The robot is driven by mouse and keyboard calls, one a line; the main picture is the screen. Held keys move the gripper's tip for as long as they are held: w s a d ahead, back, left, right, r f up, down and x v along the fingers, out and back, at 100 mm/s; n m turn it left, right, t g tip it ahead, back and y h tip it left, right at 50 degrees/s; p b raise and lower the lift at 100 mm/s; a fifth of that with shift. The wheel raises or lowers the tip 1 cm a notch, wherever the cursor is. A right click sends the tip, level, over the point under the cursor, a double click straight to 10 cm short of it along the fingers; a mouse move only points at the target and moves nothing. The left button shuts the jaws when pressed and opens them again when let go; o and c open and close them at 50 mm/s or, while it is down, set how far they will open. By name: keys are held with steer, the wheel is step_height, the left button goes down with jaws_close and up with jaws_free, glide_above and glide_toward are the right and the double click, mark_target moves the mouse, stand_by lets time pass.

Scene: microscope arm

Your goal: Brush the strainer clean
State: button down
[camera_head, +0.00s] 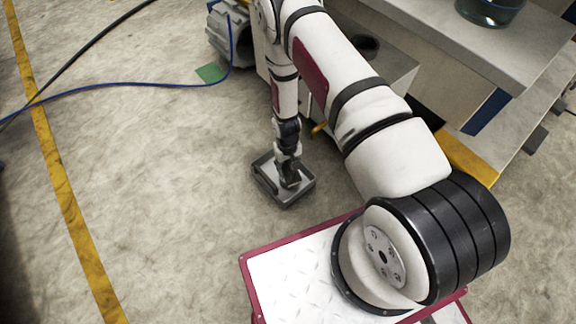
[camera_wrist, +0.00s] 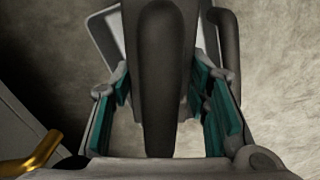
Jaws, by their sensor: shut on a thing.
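My gripper (camera_head: 289,168) points down at a low, square grey metal thing (camera_head: 266,185) on the floor, which looks like the strainer. In the wrist view, my gripper's teal-padded fingers (camera_wrist: 168,95) stand either side of a long dark grey handle (camera_wrist: 160,60), which looks like the brush's, and are shut on it. A pale metal rim (camera_wrist: 103,30) shows beyond the fingers, with a dark curved bar at the right. The brush's bristles are hidden, so I cannot tell whether they touch the strainer.
A grey workbench (camera_head: 470,50) with a glass bowl (camera_head: 490,10) stands at the right. A grey machine (camera_head: 228,38) and blue cable (camera_head: 130,86) lie at the back. A yellow bar (camera_wrist: 32,155) is close at the left in the wrist view. Floor on the left is open.

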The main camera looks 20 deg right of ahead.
steer(key=shift+r+p, duration=1.6)
steer(key=shift+r, duration=1.05)
steer(key=shift+r, duration=0.1)
